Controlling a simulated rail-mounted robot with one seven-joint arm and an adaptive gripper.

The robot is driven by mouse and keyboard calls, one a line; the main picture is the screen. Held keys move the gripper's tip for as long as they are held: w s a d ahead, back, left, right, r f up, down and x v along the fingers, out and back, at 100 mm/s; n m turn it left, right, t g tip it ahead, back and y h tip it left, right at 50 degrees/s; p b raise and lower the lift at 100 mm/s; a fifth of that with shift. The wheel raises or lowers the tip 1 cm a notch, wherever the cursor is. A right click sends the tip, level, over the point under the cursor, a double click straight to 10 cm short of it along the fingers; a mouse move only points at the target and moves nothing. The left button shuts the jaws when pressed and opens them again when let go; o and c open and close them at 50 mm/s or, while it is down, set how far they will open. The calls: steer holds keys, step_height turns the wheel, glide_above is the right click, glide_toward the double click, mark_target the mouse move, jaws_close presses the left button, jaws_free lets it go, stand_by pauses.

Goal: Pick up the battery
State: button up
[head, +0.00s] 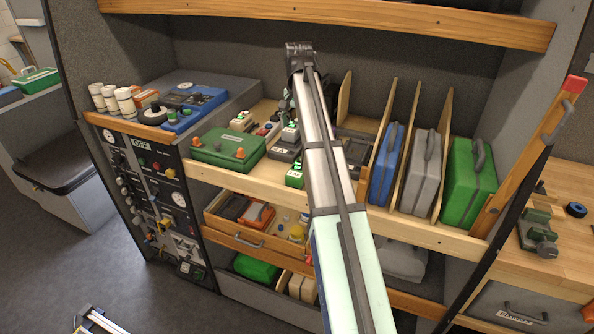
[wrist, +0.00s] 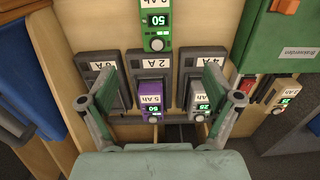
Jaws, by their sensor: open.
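Several batteries with lit displays show in the wrist view. A purple battery (wrist: 152,108) marked 5 Ah sits at the near end of a dark grey charger (wrist: 147,75) marked 2A. A white-labelled battery (wrist: 199,101) is at the charger on its right. A green battery (wrist: 157,27) lies beyond them, and another small battery (wrist: 281,104) is at far right. Which one the task means I cannot tell. My gripper (wrist: 158,76) is open and empty, its fingers either side of the middle charger and purple battery.
A green case (head: 228,148) stands left of the chargers on the wooden shelf (head: 265,183). Wooden dividers hold blue (head: 387,165), grey (head: 425,168) and green (head: 470,182) cases to the right. An upper shelf (head: 400,16) spans overhead. An open drawer (head: 232,240) lies below.

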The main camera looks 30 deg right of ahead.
mark_target(299, 167)
step_height(299, 167, down, 12)
steer(key=p, duration=0.3)
steer(key=shift+s+d, duration=0.1)
steer(key=shift+s+f+p, duration=0.2)
steer(key=shift+f+p, duration=0.4)
steer(key=shift+f, duration=0.35)
steer(key=shift+s+f+p, duration=0.15)
steer(key=shift+f+p, duration=0.45)
steer(key=shift+f, duration=1.1)
steer(key=c, duration=1.7)
steer(key=shift+r, duration=0.1)
